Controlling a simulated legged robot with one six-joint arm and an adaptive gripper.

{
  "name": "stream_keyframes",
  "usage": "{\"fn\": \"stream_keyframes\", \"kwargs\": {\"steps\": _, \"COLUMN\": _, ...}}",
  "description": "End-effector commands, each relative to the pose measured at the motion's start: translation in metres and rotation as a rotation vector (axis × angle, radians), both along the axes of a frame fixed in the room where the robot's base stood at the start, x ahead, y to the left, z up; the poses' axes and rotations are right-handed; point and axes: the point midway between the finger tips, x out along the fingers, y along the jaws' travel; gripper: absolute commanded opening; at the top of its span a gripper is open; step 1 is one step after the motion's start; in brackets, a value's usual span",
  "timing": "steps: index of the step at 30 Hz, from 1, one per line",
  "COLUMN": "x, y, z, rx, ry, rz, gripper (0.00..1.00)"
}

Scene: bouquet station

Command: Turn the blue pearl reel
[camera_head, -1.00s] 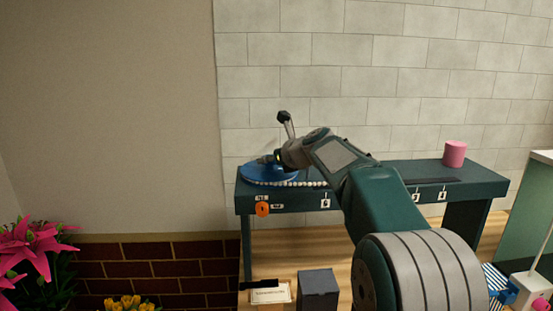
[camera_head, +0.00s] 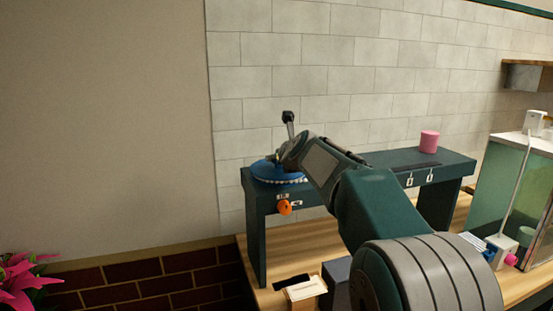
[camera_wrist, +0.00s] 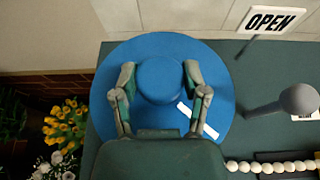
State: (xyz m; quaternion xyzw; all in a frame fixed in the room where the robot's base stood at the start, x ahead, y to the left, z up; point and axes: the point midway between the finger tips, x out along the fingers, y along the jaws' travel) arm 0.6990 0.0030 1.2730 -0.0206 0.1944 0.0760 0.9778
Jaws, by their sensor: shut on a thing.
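The blue pearl reel (camera_head: 262,171) lies flat on the left end of the dark green raised shelf (camera_head: 380,166). In the wrist view it is a wide blue disc (camera_wrist: 110,75) with a round central hub and a white mark at the lower right. My gripper (camera_wrist: 160,78) is shut on the hub, one finger on each side. In the head view, my gripper (camera_head: 281,160) is at the reel, and my arm hides the reel's right side. A string of white pearls (camera_wrist: 270,167) runs off to the right.
A grey round-headed knob (camera_wrist: 298,100) and an OPEN sign (camera_wrist: 268,20) stand near the reel. A pink cylinder (camera_head: 429,142) stands at the shelf's right. An orange round piece (camera_head: 285,207) is on the shelf front. Flowers (camera_wrist: 65,125) are at the left.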

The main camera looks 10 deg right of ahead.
Motion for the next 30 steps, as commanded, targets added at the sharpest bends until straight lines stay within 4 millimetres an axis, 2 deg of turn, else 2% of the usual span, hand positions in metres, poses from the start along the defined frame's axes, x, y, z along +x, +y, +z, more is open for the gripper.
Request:
{"fn": "stream_keyframes", "kwargs": {"steps": 15, "x": 0.0005, "y": 0.0004, "z": -0.0020, "rx": -0.003, "ry": 0.001, "rz": -0.109, "gripper": 0.00}}
{"fn": "stream_keyframes", "kwargs": {"steps": 30, "x": 0.0005, "y": -0.0003, "z": -0.0025, "rx": -0.001, "ry": 0.002, "rz": -0.127, "gripper": 0.00}}
